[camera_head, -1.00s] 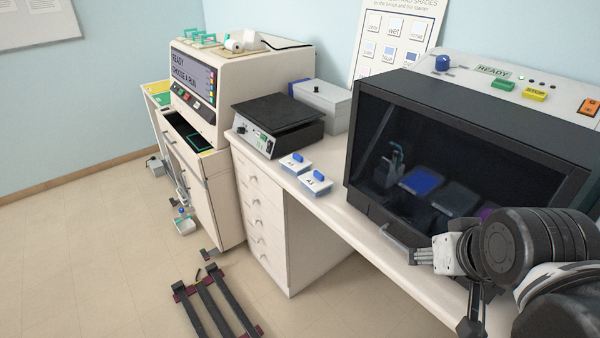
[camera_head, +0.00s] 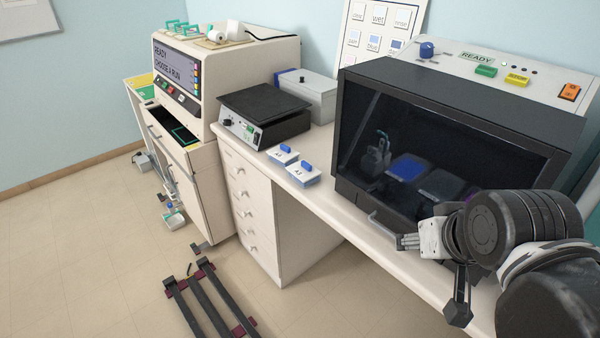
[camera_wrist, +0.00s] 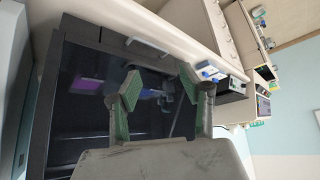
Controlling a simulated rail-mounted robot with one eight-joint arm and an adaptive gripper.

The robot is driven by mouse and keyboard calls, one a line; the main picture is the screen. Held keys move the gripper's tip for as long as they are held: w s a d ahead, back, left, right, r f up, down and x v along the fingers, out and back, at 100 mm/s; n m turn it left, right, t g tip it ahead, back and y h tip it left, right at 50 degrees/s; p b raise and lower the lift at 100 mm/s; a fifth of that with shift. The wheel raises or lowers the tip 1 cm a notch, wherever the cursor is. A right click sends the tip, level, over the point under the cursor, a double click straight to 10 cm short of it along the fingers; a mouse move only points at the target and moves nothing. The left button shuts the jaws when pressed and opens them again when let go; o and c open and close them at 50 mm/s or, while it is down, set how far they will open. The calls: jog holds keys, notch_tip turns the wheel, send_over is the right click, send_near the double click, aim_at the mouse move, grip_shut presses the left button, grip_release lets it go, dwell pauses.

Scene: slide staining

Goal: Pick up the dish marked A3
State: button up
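Two small white dishes with blue knobs on top stand side by side near the front edge of the bench. The nearer dish (camera_head: 304,178) has a label that seems to read A3. The other dish (camera_head: 283,156) stands just behind it to the left, its label too small to read surely. In the wrist view, the dishes (camera_wrist: 209,71) show small, beyond the right finger. My gripper (camera_wrist: 160,79) is open and empty, its green-padded fingers spread. In the head view, my gripper (camera_head: 409,242) is in front of the dark cabinet, well right of the dishes.
A dark glass-fronted cabinet (camera_head: 440,85) with a front handle (camera_head: 386,226) stands right of the dishes. A black-topped hotplate-like device (camera_head: 264,103) and a grey box (camera_head: 309,97) stand behind them. A beige machine (camera_head: 225,70) is at the left. The bench strip around the dishes (camera_head: 330,198) is clear.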

jog(key=shift+o, duration=0.5)
jog(key=o, duration=1.1)
jog(key=shift+o, duration=0.2)
jog(key=shift+f, duration=0.1)
